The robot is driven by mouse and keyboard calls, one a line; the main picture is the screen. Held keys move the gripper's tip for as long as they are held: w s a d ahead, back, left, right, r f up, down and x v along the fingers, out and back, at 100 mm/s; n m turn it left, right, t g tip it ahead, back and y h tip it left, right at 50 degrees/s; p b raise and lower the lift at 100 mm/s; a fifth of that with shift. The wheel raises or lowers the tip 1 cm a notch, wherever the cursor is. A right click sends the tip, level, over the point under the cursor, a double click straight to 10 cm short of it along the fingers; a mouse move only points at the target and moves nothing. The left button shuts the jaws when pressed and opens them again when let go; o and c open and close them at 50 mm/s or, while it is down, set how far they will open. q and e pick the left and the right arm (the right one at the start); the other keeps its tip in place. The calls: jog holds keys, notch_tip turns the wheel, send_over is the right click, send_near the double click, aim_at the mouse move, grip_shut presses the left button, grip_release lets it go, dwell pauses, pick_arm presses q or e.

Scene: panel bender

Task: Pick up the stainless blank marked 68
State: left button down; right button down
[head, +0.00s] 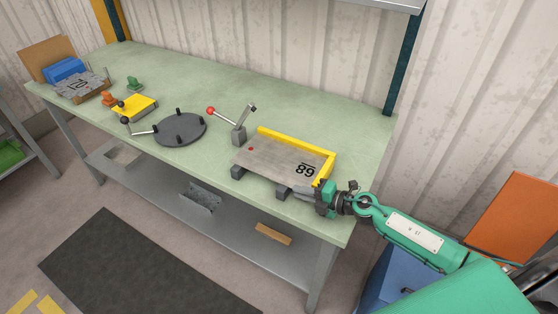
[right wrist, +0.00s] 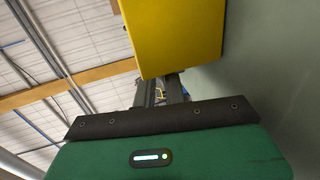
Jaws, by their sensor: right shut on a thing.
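The stainless blank marked 68 (head: 270,161) is a flat grey plate at the right part of the green bench. It lies level on dark support blocks, inside an L-shaped yellow stop (head: 300,142) along its back and right sides. Its number reads upside down in the head view. My right gripper (head: 311,193) is shut on the blank's near right edge, by the front of the bench. In the right wrist view a yellow block (right wrist: 175,35), likely the end of the stop, hides most of the fingers, and the blank cannot be made out. My left gripper is not in view.
A toggle clamp with a red knob (head: 211,110) stands just left of the blank. Further left are a dark round plate (head: 181,130), a yellow block (head: 135,107) and another marked plate stack (head: 82,86). The bench (head: 350,125) is clear behind the yellow stop.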

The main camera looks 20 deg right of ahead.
jog(key=shift+s+f, duration=0.2)
jog(key=shift+f, duration=0.1)
jog(key=shift+r+p, duration=1.3)
jog(key=shift+p, duration=0.1)
jog(key=shift+s+d, duration=0.35)
jog(key=shift+d, duration=0.05)
jog(key=shift+b+v, duration=0.4)
jog(key=shift+v, duration=1.85)
jog(key=shift+s+d+r, duration=0.15)
jog(key=shift+s+d, duration=0.2)
jog(key=shift+d, duration=0.05)
jog(key=shift+s+d+r, duration=0.1)
jog(key=shift+s+r, duration=0.05)
